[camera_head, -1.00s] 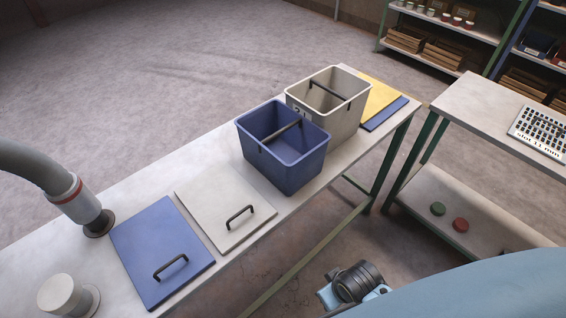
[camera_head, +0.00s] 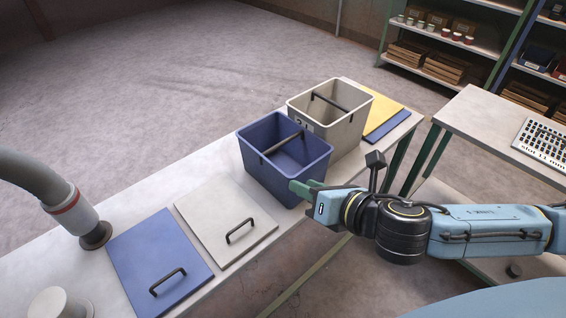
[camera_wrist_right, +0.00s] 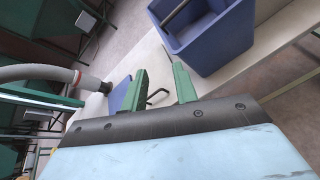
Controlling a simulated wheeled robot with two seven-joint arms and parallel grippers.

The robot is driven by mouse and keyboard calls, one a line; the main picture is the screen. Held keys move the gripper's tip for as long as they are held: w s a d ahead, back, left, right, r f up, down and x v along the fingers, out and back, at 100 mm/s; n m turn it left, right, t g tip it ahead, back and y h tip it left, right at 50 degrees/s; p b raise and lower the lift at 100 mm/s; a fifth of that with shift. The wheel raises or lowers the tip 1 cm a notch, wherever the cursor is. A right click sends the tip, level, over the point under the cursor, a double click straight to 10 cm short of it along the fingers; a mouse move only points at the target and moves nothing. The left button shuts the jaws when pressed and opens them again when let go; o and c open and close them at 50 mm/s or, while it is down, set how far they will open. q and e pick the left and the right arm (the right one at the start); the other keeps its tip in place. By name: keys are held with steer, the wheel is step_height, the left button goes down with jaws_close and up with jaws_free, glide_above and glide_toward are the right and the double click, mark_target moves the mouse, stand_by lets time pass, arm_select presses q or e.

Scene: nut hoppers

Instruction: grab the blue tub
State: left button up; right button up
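The blue tub (camera_head: 262,172) stands upright on the long white table, open at the top, with a dark bar handle (camera_head: 284,142) across it. It also shows at the upper right of the right wrist view (camera_wrist_right: 225,42). My right gripper (camera_head: 298,187) is at the tub's near right side, close to its lower front corner; I cannot tell whether it touches. In the right wrist view its two green fingers (camera_wrist_right: 160,85) are apart with nothing between them, and the tub lies to the right of them. My left gripper is not in view.
A cream tub (camera_head: 350,130) stands right behind the blue one. A white lid (camera_head: 215,210) and a blue lid (camera_head: 150,255) with handles lie on the table (camera_head: 130,205) to the left. A grey hose (camera_head: 50,190) ends at the left. A second table (camera_head: 485,115) stands at right.

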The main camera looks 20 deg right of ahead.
steer(key=w+f+n, duration=0.1)
steer(key=w+n, duration=0.1)
steer(key=w, duration=0.1)
steer(key=w+a+f+n+b, duration=0.1)
steer(key=w+f+n, duration=0.1)
steer(key=w, duration=0.2)
steer(key=w+a+f+n, duration=0.1)
steer(key=w+n, duration=0.1)
steer(key=w, duration=0.2)
steer(key=shift+w+f+y, duration=0.15)
steer(key=shift+f+y, duration=0.05)
steer(key=shift+y, duration=0.1)
jaws_close()
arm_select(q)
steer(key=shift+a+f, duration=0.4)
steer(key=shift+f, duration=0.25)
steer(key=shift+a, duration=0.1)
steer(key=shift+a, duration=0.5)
